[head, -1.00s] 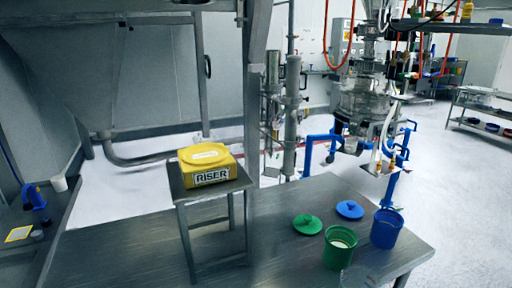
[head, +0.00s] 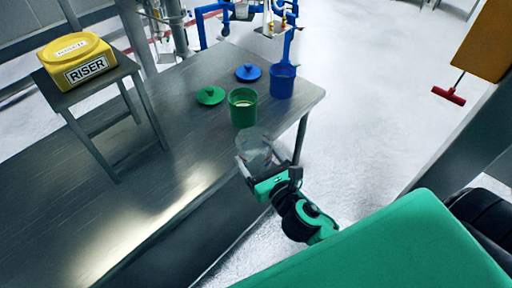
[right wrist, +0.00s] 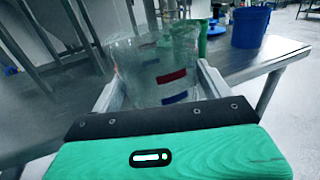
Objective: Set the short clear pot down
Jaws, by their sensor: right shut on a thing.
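The short clear pot (head: 254,147) is see-through, with red and blue marks that show in the right wrist view (right wrist: 152,75). My right gripper (head: 262,162) is shut on it, one finger on each side. In the head view the pot appears at the table's front edge, just in front of the green pot. I cannot tell whether its bottom touches the table. The steel table (head: 180,110) runs from lower left to upper right. My left gripper is not in view.
An open green pot (head: 243,112) with pale content and an open blue pot (head: 283,80) stand near the table's right end. A yellow RISER block (head: 78,62) sits on a small stand. The table's left-middle is clear.

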